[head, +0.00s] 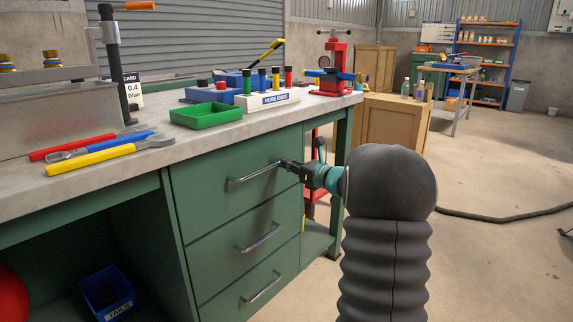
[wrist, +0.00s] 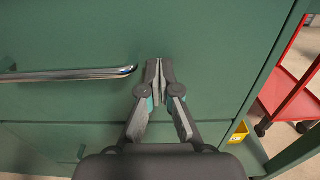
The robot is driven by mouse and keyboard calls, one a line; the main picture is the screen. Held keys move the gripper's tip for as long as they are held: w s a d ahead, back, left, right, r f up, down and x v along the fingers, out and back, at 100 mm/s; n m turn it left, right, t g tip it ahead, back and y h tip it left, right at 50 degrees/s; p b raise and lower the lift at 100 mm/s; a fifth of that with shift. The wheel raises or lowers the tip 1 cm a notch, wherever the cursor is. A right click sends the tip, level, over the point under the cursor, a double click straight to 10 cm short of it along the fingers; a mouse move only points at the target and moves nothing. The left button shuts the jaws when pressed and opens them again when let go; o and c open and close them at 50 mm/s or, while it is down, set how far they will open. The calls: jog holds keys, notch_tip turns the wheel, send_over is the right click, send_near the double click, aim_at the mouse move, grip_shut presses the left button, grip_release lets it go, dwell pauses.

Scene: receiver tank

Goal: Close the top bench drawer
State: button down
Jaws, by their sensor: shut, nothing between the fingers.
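The top bench drawer (head: 215,196) is the uppermost of three green drawer fronts under the bench top, with a horizontal metal bar handle (head: 255,173). Its front looks about flush with the drawers below; I cannot tell whether a small gap is left. My gripper (head: 284,163) is at the drawer front, just right of the handle. In the wrist view the drawer front (wrist: 215,50) fills most of the picture and the handle (wrist: 70,75) ends left of my fingers. My gripper is shut and empty, its fingertips against or very close to the front; contact is unclear.
The grey bench top (head: 200,142) carries a green tray (head: 206,115), a hose-ends block (head: 267,101), coloured wrenches (head: 105,153) and a red press (head: 333,70). A wooden crate (head: 392,127) stands behind my arm. A red stand (wrist: 294,85) is right of the drawers. Floor at right is mostly clear.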

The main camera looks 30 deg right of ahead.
jog(key=v, duration=1.3)
jog(key=shift+d, duration=0.15)
jog(key=shift+w, duration=0.2)
